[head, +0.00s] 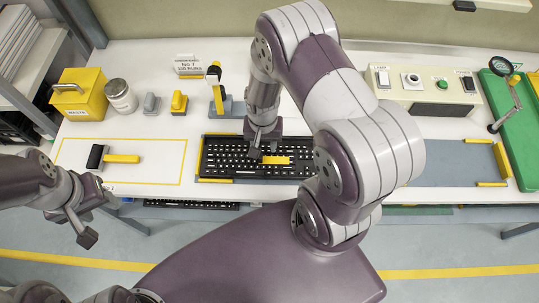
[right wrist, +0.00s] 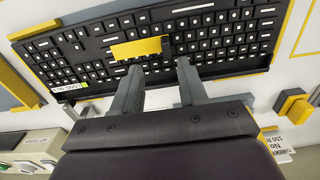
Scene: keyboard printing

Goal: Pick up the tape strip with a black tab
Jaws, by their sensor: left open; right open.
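A yellow tape strip (head: 276,160) lies on the black keyboard (head: 222,158) in the head view. The right wrist view shows the yellow strip (right wrist: 136,48) with a small black tab (right wrist: 166,44) at its right end. My right gripper (head: 261,150) is over the keyboard beside the strip. In the right wrist view its open fingers (right wrist: 158,66) point at the tab end, with nothing between them; whether they touch the keyboard I cannot tell. My left gripper (head: 82,226) is open and empty, low at the left, off the table's front edge.
A black roller with a yellow handle (head: 110,158) lies in a yellow-outlined area at left. A yellow box (head: 80,95), a jar (head: 121,96) and a stamp-like tool (head: 217,88) stand behind. A control panel (head: 425,92) and green tray (head: 515,125) are at right.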

